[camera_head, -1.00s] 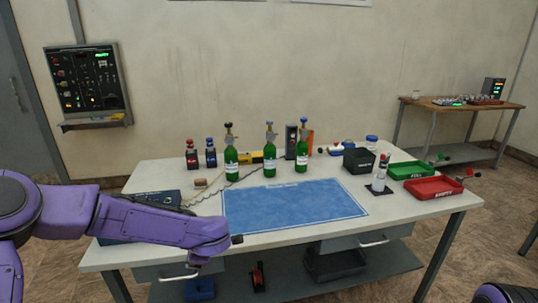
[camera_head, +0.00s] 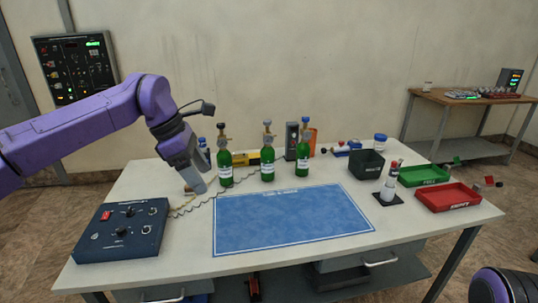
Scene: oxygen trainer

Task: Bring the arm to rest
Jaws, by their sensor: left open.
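My left arm comes in from the left, rises to a bend and points down. My left gripper (camera_head: 198,188) is open above the left part of the table, behind the dark blue control box (camera_head: 122,231) and left of the green cylinders. Nothing shows between its fingers. It partly hides the small bottles behind it. A purple piece of my right arm shows at the bottom right corner; the right gripper is out of view.
Green cylinders (camera_head: 225,170) stand upright behind the blue mat (camera_head: 290,220). A black bin (camera_head: 366,165), a green tray (camera_head: 423,176) and a red tray (camera_head: 448,197) are at the right. The mat is clear. A wall panel (camera_head: 76,68) hangs at the back left.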

